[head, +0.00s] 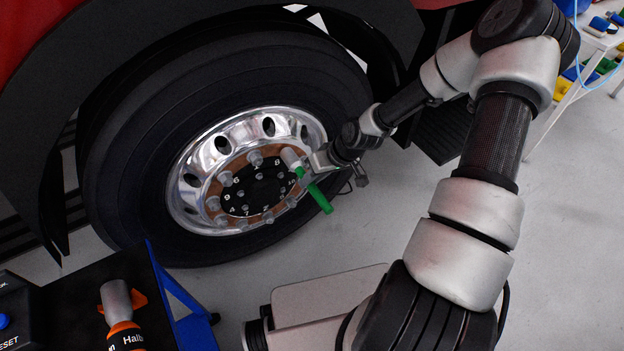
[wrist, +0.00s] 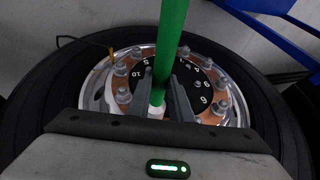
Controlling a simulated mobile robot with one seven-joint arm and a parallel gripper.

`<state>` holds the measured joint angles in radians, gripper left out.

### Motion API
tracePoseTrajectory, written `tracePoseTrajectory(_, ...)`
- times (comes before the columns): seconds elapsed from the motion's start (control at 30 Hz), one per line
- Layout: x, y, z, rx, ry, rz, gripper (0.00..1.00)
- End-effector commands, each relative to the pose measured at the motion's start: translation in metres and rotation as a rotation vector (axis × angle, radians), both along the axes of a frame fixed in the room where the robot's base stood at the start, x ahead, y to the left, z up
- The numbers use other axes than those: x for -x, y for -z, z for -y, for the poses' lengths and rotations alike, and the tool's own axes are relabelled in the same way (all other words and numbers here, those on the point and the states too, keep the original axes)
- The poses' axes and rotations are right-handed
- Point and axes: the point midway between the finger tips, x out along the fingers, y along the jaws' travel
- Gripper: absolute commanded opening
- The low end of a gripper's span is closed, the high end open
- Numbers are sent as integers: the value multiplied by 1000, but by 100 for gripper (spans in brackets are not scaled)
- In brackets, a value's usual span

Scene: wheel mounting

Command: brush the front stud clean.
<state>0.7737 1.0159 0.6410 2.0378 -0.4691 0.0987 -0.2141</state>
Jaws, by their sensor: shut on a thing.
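My gripper (head: 308,168) is shut on the green handle of a brush (head: 320,197), at the right side of the wheel hub (head: 258,187). The handle points down and right, and the pale end of the brush (head: 290,157) is at the ring of studs by the number 8. I cannot tell whether it touches a stud. In the wrist view, the green handle (wrist: 173,38) rises between the fingers, and its white lower part (wrist: 157,104) is in front of the hub. Several grey studs (wrist: 122,95) stand around the numbered black centre. The stud at the brush is partly hidden.
A big black tyre (head: 115,170) surrounds the polished rim (head: 190,165) under a red vehicle body (head: 30,35). A dark cart top with a blue frame (head: 190,315) stands at lower left, with an orange and grey tool (head: 120,310) on it. A white shelf (head: 600,40) is at upper right.

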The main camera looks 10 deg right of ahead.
Motion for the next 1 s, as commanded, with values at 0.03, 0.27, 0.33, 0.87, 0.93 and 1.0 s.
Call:
tracePoseTrajectory(0.03, 0, 0, 0, 0, 0, 1, 0)
tracePoseTrajectory(0.27, 0, 0, 0, 0, 0, 1, 0)
tracePoseTrajectory(0.33, 1, 0, 1, 0, 0, 1, 0)
tracePoseTrajectory(0.87, 21, 0, 7, 0, 0, 1, 0)
tracePoseTrajectory(0.93, 21, 0, 7, 0, 0, 1, 0)
tracePoseTrajectory(1.0, 21, 0, 7, 0, 0, 1, 0)
